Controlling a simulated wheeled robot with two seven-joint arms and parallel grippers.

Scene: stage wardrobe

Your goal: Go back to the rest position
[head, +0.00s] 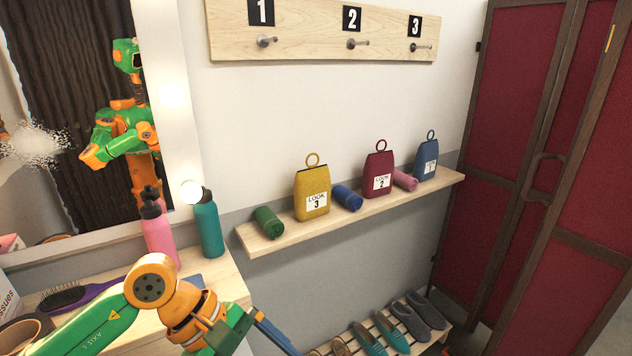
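My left arm comes in from the lower left over the dressing table, and its wrist bends down to the right. A dark blue part at its end, perhaps my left gripper (272,332), slants toward the bottom edge. Its fingertips are not clearly shown, so I cannot tell whether it is open or holding anything. My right gripper is not in view. On the wall shelf (262,243) stand a yellow bag marked LOOK 3 (312,187), a dark red bag marked LOOK 2 (378,166) and a blue bag (427,154).
Green (269,222), blue (347,197) and pink (405,180) rolls lie among the bags. Numbered hooks (352,43) hang above. Pink (158,235) and teal (208,228) bottles and a hairbrush (75,294) are on the table by the mirror. Shoes (408,320) sit low; a red screen (520,120) stands right.

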